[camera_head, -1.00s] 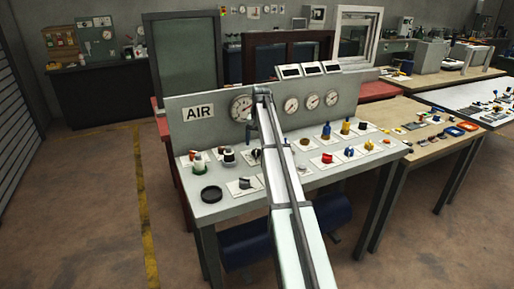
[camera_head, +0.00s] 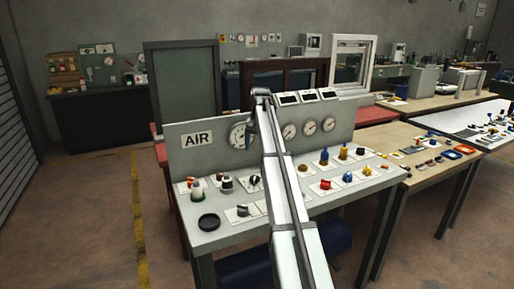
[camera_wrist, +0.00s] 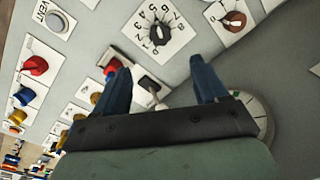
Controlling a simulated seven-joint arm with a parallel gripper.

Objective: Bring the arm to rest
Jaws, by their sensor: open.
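My gripper (camera_wrist: 162,84) shows in the wrist view with its two blue fingers spread apart and nothing between them. Beyond the fingers lies the grey panel bench, with a numbered dial knob (camera_wrist: 159,33) at the top and a small dark toggle on a white plate (camera_wrist: 150,86) seen between the fingers. In the head view my arm (camera_head: 285,190) reaches forward over the AIR bench (camera_head: 226,233). Its far end stands in front of the gauge panel, and the fingers are mostly hidden there.
The upright panel carries an AIR label (camera_head: 197,138) and several gauges (camera_head: 309,127). Knobs, valves and a black round dish (camera_head: 208,222) crowd the bench top. A wooden table (camera_head: 430,172) with small parts stands at the right. The floor at the left (camera_head: 90,220) is clear.

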